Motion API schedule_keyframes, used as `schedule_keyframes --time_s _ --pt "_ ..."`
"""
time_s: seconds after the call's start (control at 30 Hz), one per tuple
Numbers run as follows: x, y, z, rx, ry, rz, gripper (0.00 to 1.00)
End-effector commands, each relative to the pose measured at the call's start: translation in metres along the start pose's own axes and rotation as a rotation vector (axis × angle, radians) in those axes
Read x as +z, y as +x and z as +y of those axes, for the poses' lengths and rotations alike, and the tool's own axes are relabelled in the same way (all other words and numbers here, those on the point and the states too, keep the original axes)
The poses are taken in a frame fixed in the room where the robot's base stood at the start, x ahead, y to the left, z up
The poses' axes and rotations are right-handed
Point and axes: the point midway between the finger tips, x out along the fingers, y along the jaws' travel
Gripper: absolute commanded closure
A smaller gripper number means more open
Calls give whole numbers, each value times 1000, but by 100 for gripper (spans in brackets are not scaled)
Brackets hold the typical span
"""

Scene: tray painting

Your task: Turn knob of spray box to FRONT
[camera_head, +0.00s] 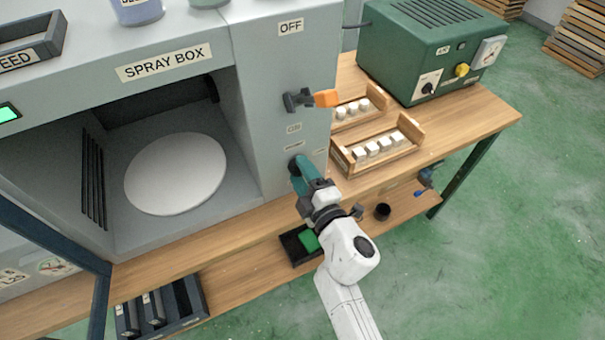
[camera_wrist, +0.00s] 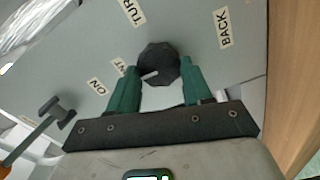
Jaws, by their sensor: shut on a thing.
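The spray box (camera_head: 258,185) is a large grey cabinet with an open front and a round white turntable (camera_head: 176,173) inside. Its dark faceted knob (camera_head: 293,164) is on the panel right of the opening, mostly hidden by my gripper (camera_head: 300,176). In the wrist view the knob (camera_wrist: 158,60) sits between the teal fingers of my gripper (camera_wrist: 156,88), which is shut on it. A short white mark on the knob points to the lower left there. A BACK label (camera_wrist: 224,28) is at right; a partly hidden label ending in NT (camera_wrist: 118,67) is at left.
A lever with an orange handle (camera_head: 325,98) juts from the panel above the knob, between OFF and ON labels. Wooden trays of white blocks (camera_head: 383,158) and a green control unit (camera_head: 425,50) stand to the right. Open floor lies at lower right.

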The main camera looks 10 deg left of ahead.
Motion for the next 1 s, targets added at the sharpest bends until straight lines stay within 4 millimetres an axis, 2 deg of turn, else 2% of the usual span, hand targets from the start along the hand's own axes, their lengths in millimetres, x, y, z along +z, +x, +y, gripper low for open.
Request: schedule_keyframes --time_s 0.57,0.6,0.83,1.0 --pt "-1 0 -2 -3 -36 1 81" --pt "-1 0 -2 -3 -36 1 49" --pt "0 0 -1 -2 -34 1 27" --pt "0 0 -1 -1 -34 0 25"
